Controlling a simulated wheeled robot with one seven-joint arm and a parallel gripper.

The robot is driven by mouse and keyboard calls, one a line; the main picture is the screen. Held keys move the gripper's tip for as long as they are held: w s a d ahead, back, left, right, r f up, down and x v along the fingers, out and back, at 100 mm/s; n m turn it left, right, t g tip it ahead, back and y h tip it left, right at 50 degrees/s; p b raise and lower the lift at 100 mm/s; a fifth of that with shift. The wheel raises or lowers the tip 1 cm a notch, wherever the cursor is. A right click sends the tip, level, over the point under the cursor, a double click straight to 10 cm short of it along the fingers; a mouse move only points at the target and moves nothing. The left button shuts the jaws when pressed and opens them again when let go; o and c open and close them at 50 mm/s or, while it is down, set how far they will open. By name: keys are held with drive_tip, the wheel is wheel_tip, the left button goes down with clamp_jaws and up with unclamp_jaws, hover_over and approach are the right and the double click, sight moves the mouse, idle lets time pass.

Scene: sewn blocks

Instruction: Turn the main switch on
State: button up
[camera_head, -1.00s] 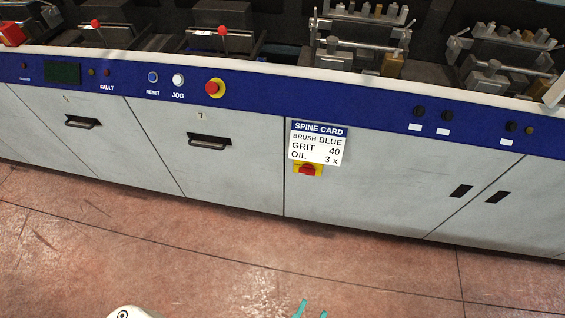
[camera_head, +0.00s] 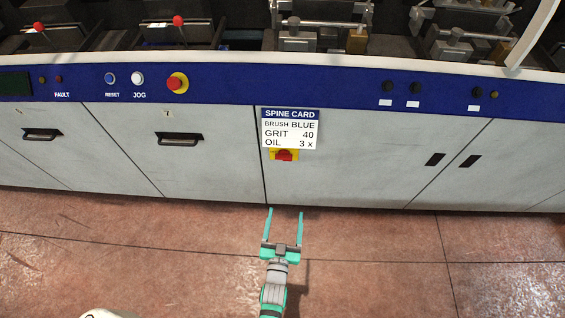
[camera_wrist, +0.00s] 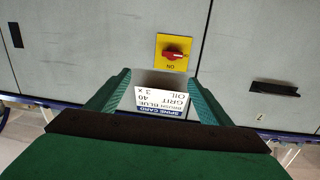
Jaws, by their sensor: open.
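The main switch is a red rotary knob on a yellow plate (camera_head: 284,155), on the grey cabinet front just below the spine card sign. In the wrist view the switch (camera_wrist: 174,54) appears upside down, fully visible above the fingers, its red handle lying roughly crosswise beside the word ON. My gripper (camera_head: 285,211) is open and empty, its two teal fingers pointing at the cabinet below the switch in the head view. In the wrist view the gripper (camera_wrist: 160,88) frames the sign between its fingers. It touches nothing that I can see.
The white spine card (camera_head: 290,129) hangs directly above the switch and partly covers the plate's top in the head view. Black drawer handles (camera_head: 180,139) stick out to the left. A red emergency button (camera_head: 177,83) sits on the blue strip. The floor in front is clear.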

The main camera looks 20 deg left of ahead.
drive_tip(key=n+y, duration=0.1)
drive_tip(key=y, duration=0.1)
approach(283, 160)
drive_tip(key=s, duration=0.2)
drive_tip(key=shift+t, duration=0.3)
drive_tip(key=x, duration=0.9)
drive_tip(key=shift+w+d+f, duration=0.2)
drive_tip(key=shift+f, duration=0.1)
drive_tip(key=shift+x, duration=0.8)
drive_tip(key=shift+w+d, duration=0.1)
drive_tip(key=c, duration=1)
